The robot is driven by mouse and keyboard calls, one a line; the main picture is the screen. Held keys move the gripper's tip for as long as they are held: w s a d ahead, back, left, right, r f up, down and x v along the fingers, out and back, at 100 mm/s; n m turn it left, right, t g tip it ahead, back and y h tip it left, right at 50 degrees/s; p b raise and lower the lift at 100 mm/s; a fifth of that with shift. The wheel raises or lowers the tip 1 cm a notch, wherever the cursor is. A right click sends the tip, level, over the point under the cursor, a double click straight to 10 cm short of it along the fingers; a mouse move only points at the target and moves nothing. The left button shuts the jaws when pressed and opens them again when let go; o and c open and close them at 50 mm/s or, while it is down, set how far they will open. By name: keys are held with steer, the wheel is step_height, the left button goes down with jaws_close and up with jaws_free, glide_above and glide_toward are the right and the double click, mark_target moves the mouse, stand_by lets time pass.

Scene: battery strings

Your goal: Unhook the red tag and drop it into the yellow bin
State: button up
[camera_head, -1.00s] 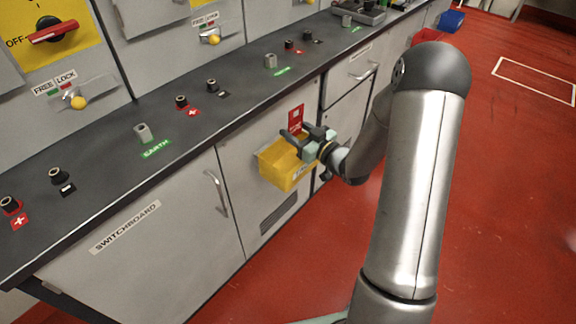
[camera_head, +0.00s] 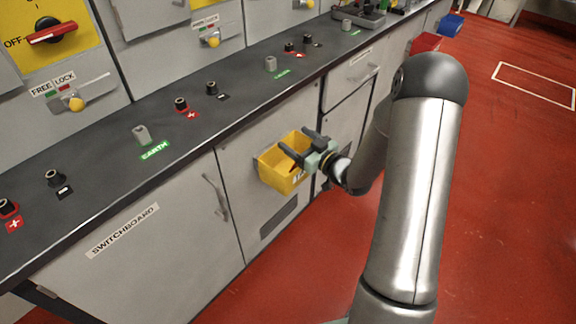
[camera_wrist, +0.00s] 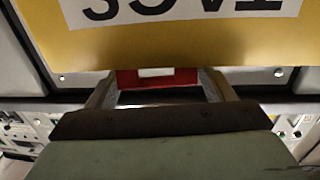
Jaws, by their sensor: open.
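The yellow bin (camera_head: 272,175) is fixed to the cabinet front below the black bench top. It also fills the top of the wrist view (camera_wrist: 190,52), with its label upside down. My gripper (camera_head: 293,141) is open at the bin's mouth, with its fingers over the rim. The red tag shows as a small red patch (camera_head: 294,168) inside the bin's opening, partly hidden by a finger and the bin wall. In the wrist view the red tag (camera_wrist: 185,77) appears beyond the bin's rim, between the spread fingers. I cannot tell if it touches them.
The black bench top (camera_head: 240,110) overhangs the cabinets above the bin and carries several terminal posts. Door handles (camera_head: 215,195) stick out nearby. A red bin (camera_head: 426,42) and a blue bin (camera_head: 450,23) stand farther back. The red floor at right is clear.

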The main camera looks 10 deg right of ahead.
steer(key=v, duration=1.6)
steer(key=shift+s, duration=0.25)
steer(key=shift+d, duration=0.1)
step_height(320, 180, up, 10)
steer(key=w+m+g+h+p, duration=0.1)
steer(key=m+g+h+p, duration=0.2)
steer(key=g+h+p, duration=0.6)
steer(key=s+a+r+m+g+p, duration=0.1)
steer(key=s+a+r+g, duration=0.1)
steer(key=s, duration=0.4)
steer(key=s+a+r+m+g+p, duration=0.1)
steer(key=s+a+r+p, duration=0.1)
steer(key=s+a+r, duration=0.3)
steer(key=s+a+r+m+g+p, duration=0.1)
steer(key=s+a+r+g+p, duration=0.1)
steer(key=s, duration=0.7)
steer(key=shift+s+a+r+g+h, duration=0.15)
steer(key=shift+a+r+g+h, duration=0.15)
steer(key=shift+a+r, duration=0.6)
